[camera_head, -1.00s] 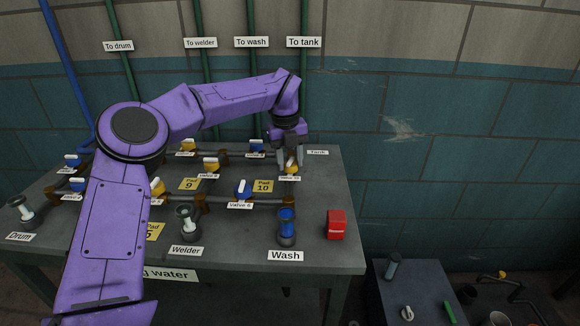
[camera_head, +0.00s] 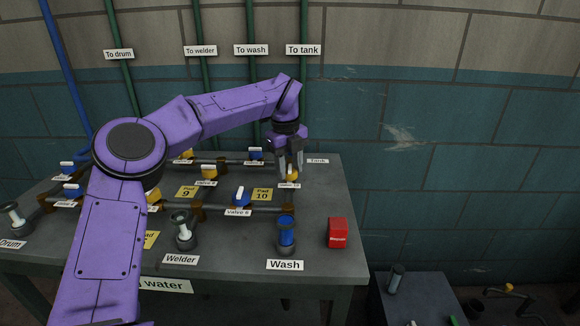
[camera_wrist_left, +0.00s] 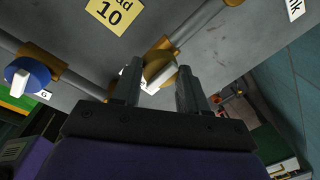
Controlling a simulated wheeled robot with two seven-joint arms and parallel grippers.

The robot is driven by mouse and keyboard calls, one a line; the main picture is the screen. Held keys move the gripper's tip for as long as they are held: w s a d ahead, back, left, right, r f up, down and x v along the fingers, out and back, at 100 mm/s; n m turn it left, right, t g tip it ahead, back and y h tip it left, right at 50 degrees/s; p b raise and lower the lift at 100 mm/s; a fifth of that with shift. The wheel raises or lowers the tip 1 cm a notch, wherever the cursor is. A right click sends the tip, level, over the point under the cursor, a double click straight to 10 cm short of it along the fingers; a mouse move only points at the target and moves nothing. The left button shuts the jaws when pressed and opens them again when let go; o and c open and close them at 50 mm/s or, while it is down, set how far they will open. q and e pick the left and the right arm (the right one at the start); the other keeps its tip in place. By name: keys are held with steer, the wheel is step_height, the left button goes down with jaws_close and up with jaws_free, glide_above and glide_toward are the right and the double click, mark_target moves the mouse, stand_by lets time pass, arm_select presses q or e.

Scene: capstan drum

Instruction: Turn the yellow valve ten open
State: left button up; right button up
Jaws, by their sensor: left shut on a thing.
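The yellow valve (camera_head: 292,178) with a label in front of it is at the right end of the pipework on the grey table, near the Tank label (camera_head: 317,161). The label's number is too small to read. My left gripper (camera_head: 290,170) comes down over this valve. In the left wrist view, the gripper's fingers (camera_wrist_left: 158,76) stand either side of the valve's white handle, and the yellow valve body (camera_wrist_left: 157,64) shows just beyond. The gripper is shut on the handle. The fingers partly hide the valve in the head view. My right gripper is not in view.
Yellow Pad 10 plate (camera_head: 262,194) lies left of the valve. Blue valve 6 (camera_head: 241,197) and another yellow valve (camera_head: 209,172) stand nearby. A blue Wash fitting (camera_head: 286,232) and a red box (camera_head: 337,233) are in front.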

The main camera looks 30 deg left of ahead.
arm_select(q)
steer(key=shift+a, duration=0.1)
steer(key=o, duration=0.9)
steer(key=shift+c, duration=0.2)
steer(key=shift+o, duration=1)
steer(key=shift+w+a+f, duration=0.1)
steer(key=shift+w+f, duration=0.05)
steer(key=shift+r, duration=0.2)
step_height(320, 180, up, 10)
steer(key=p, duration=0.1)
steer(key=shift+s+a+p, duration=0.15)
steer(key=shift+s+p, duration=0.2)
steer(key=shift+p, duration=0.05)
